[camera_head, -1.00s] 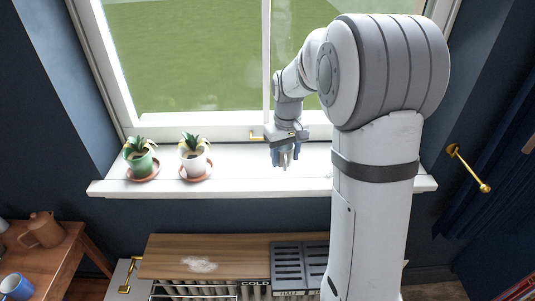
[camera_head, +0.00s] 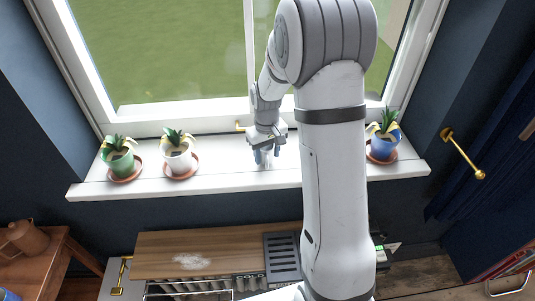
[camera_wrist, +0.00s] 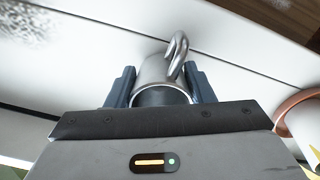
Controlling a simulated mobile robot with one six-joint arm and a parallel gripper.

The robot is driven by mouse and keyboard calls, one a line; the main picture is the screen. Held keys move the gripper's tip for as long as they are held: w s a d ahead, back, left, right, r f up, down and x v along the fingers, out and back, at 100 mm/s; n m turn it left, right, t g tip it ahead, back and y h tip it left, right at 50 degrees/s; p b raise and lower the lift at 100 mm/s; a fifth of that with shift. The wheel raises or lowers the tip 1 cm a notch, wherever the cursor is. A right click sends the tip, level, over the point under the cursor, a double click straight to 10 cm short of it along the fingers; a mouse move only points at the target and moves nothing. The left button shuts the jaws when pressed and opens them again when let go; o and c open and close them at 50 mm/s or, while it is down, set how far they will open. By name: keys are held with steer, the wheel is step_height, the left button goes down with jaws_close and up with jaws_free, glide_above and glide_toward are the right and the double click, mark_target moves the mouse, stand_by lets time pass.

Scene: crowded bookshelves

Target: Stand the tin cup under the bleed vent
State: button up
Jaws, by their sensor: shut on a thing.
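My gripper (camera_head: 266,158) is shut on the tin cup, a small shiny metal cup with a curved handle. In the wrist view the cup (camera_wrist: 163,75) sits between the two dark fingers, its handle toward the upper right. The head view shows the gripper pointing down over the white window sill (camera_head: 225,180); the cup is small there, and I cannot tell whether it touches the sill. I cannot make out the bleed vent for certain. A brass fitting (camera_head: 121,276) shows at the left end of the radiator (camera_head: 190,288), below the sill.
A green pot (camera_head: 118,161) and a white pot (camera_head: 178,157) stand on saucers left of my gripper; a blue pot (camera_head: 382,143) stands right, beyond my arm. A wooden shelf (camera_head: 160,253) tops the radiator, with a dark slatted rack (camera_head: 282,258) beside it. A brass rail (camera_head: 463,154) juts from the right wall.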

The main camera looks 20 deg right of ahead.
steer(key=shift+w+f, duration=0.1)
steer(key=shift+f, duration=0.6)
steer(key=shift+r, duration=0.1)
steer(key=o, duration=0.5)
steer(key=shift+f, duration=0.2)
steer(key=o, duration=0.5)
steer(key=shift+r, duration=0.1)
